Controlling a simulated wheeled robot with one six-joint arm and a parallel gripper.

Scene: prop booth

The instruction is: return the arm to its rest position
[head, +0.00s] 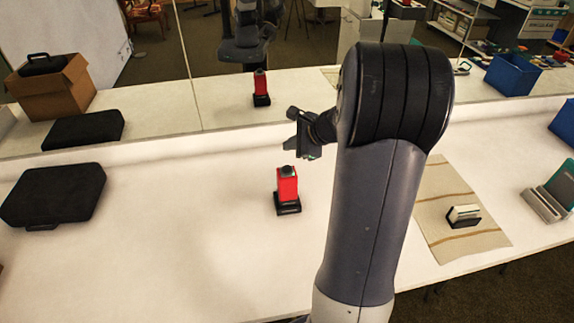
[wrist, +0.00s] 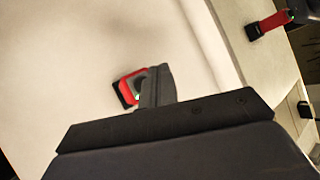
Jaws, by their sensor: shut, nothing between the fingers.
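My gripper (head: 303,152) hangs from the raised arm over the white table, just above and slightly to the right of a red block-shaped item. The fingers are shut together with nothing held, and they also show in the wrist view (wrist: 156,86). The red item (head: 288,184) has a dark round top and stands upright in a black base on the table. In the wrist view the red item (wrist: 126,84) shows beside the fingers, partly hidden by them. My arm is bent high and covers part of the table at the centre right.
A black case (head: 54,196) lies at the left. A striped cloth (head: 462,178) with a small black holder (head: 462,216) lies right of my arm. A grey-green item (head: 552,198) and a blue bin (head: 564,122) are at the far right. A mirror behind reflects the table.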

